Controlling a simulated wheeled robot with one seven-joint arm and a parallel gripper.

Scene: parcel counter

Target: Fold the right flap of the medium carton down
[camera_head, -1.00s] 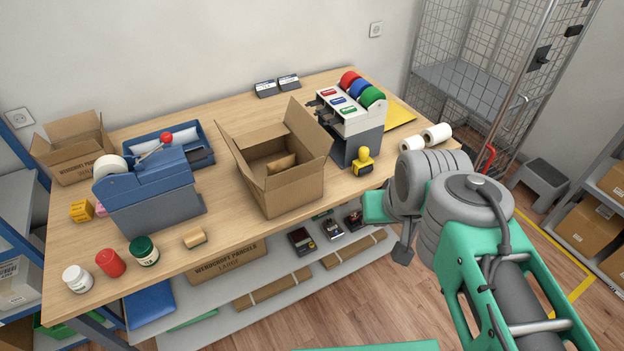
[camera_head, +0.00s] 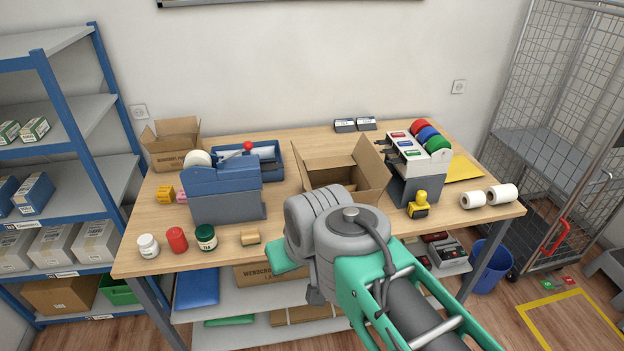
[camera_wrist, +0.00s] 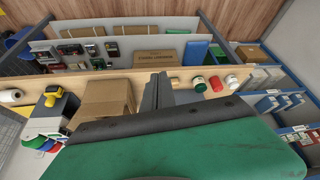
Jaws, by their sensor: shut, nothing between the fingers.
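The medium carton (camera_head: 323,180) stands open on the table's middle. Its right flap (camera_head: 371,166) sticks up and leans outward; its left flap (camera_head: 302,166) also stands up. My arm hides the carton's front and lower part in the head view. The carton also shows in the wrist view (camera_wrist: 108,98), left of my gripper. My gripper (camera_wrist: 158,90) is shut and empty, with its dark fingers seen against the table edge. It appears apart from the carton. In the head view my fingertips are hidden behind my arm.
A blue tape dispenser (camera_head: 225,193) stands left of the carton. Small jars (camera_head: 206,237) line the front left.

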